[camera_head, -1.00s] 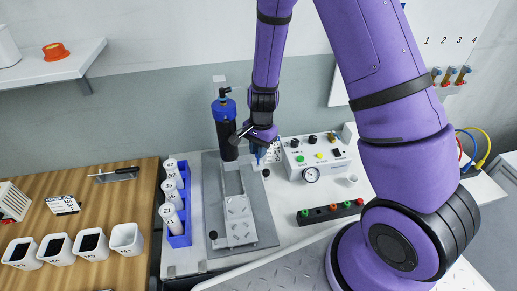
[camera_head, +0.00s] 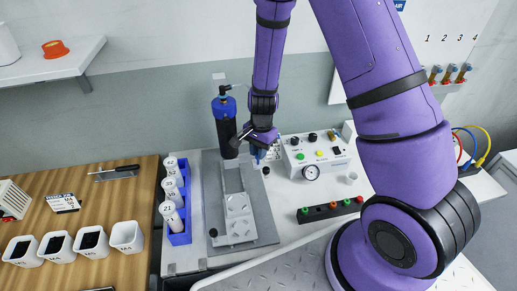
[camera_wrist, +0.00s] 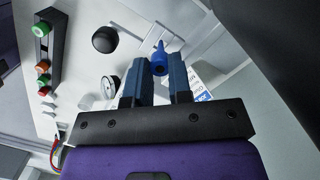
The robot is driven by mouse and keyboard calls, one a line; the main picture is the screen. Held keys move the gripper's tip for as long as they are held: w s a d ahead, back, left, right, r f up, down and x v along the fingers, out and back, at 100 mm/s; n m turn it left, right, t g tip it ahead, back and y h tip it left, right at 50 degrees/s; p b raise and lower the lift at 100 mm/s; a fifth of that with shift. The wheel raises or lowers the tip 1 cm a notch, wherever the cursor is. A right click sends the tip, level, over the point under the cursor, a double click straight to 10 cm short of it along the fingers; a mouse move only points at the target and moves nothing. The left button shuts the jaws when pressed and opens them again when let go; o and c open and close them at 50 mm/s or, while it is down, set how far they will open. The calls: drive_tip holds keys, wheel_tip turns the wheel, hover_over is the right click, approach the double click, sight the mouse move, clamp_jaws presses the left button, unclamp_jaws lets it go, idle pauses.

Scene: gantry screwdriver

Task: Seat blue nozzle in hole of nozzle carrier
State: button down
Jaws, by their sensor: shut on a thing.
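My gripper (camera_wrist: 159,75) is shut on the blue nozzle (camera_wrist: 159,58), a small blue piece with a narrow tip, between dark blue fingers in the wrist view. In the head view my gripper (camera_head: 259,149) hangs over the back right of the grey base plate, with a bit of the blue nozzle (camera_head: 258,155) below it. The nozzle's tip stands clear of the fingers. I cannot make out the nozzle carrier or its hole for certain; a metal frame with a light plate (camera_head: 238,212) lies on the base plate, in front of my gripper.
A black cylinder with a blue cap (camera_head: 226,125) stands close left of my gripper. A white control box with a gauge (camera_head: 318,155) is close on the right. A blue rack of white bottles (camera_head: 180,222) stands left of the base plate (camera_head: 262,218). A button strip (camera_head: 330,210) lies front right.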

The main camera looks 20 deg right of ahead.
drive_tip(key=shift+f, duration=0.6)
drive_tip(key=c, duration=1)
unclamp_jaws()
drive_tip(key=shift+o, duration=0.2)
drive_tip(key=shift+r, duration=0.1)
wheel_tip(320, 180, up, 7)
drive_tip(key=shift+w+d+r, duration=0.15)
drive_tip(key=shift+w+d, duration=0.1)
drive_tip(key=shift+d, duration=0.1)
